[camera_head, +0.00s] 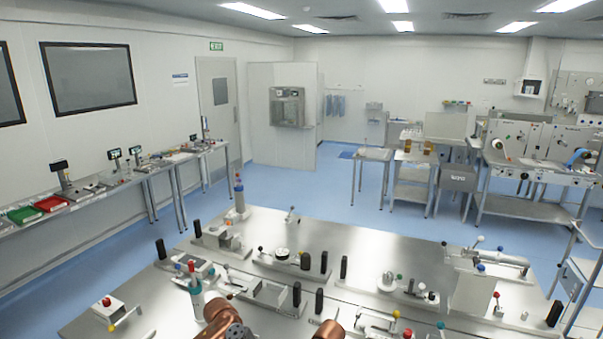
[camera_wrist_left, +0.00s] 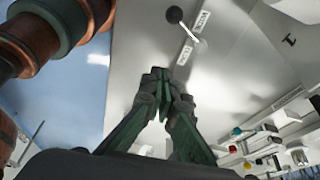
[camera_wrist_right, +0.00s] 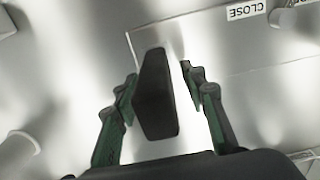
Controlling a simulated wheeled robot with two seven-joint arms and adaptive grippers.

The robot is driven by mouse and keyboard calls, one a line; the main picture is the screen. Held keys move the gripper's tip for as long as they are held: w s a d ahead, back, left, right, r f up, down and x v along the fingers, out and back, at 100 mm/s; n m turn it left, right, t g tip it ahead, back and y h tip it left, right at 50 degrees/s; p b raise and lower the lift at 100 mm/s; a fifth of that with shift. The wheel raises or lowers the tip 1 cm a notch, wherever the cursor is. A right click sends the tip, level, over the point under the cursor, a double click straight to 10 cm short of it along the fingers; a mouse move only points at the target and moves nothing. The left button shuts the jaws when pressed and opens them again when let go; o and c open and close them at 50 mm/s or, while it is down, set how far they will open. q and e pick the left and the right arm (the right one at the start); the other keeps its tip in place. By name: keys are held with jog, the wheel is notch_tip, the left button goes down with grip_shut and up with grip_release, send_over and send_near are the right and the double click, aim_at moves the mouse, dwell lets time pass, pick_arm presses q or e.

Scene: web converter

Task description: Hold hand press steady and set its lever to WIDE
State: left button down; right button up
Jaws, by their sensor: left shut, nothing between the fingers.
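In the left wrist view a lever with a black ball knob (camera_wrist_left: 174,15) and a pale rod crosses a metal surface with small white labels (camera_wrist_left: 194,35), too small to read surely. My left gripper (camera_wrist_left: 166,72) is shut and empty, pointing toward the lever but apart from it. In the right wrist view a black upright block (camera_wrist_right: 156,95) stands between the fingers of my right gripper (camera_wrist_right: 160,76). That gripper is open, with a visible gap on the right side of the block. I cannot tell which device in the head view is the hand press; neither gripper shows there.
A label reading CLOSE (camera_wrist_right: 246,10) lies upside down near the right gripper. The metal bench (camera_head: 330,235) holds several small levered devices and black posts (camera_head: 344,267). A bottle (camera_head: 240,200) stands at its far left. A side bench (camera_head: 100,190) runs along the left wall.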

jog(key=shift+r, duration=0.1)
notch_tip(320, 180, up, 12)
jog(key=shift+f, duration=0.1)
dwell(0.4)
